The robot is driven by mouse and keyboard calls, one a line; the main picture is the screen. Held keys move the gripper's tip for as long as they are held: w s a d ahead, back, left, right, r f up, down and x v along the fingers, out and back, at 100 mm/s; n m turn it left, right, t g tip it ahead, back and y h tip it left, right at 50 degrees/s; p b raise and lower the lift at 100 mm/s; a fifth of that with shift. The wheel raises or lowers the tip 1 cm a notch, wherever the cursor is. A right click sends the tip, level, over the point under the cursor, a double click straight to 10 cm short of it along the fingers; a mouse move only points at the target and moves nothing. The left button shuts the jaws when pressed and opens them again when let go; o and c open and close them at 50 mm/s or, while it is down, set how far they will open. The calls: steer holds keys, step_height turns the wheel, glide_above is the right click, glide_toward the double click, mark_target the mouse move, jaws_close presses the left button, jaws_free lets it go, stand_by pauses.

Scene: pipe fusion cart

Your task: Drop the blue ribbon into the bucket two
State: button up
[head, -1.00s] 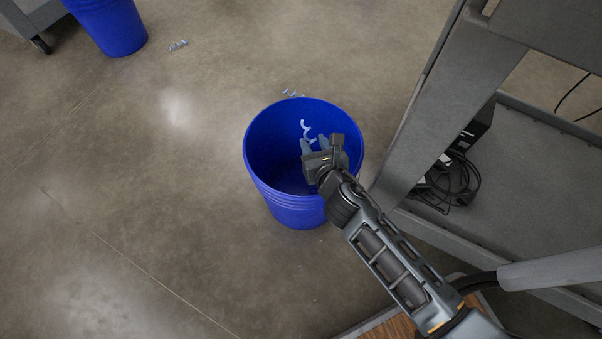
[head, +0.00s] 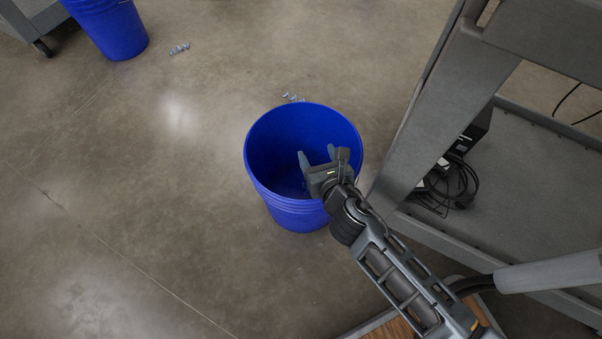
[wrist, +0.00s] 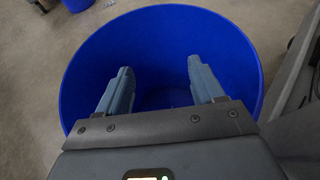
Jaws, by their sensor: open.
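A blue bucket (head: 275,140) stands upright on the floor near the centre of the head view. My gripper (head: 318,158) is over its near right side, with the fingers pointing into its mouth. The fingers are apart with nothing between them. In the wrist view my gripper (wrist: 160,88) is open above the same bucket (wrist: 160,40). The ribbon is not clearly visible now; the bucket's bottom is mostly hidden by my gripper. Neither bucket shows a readable number.
A second blue bucket (head: 108,30) stands at the top left beside a grey cart. Curly shavings lie on the floor (head: 180,49) and behind the near bucket (head: 293,97). A grey cart (head: 420,120) with black cables (head: 452,185) stands close on the right. Floor at left is clear.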

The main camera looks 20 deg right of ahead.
steer(key=p+v, duration=0.1)
steer(key=v, duration=0.3)
steer(key=shift+s+r, duration=0.1)
steer(key=shift+s, duration=0.2)
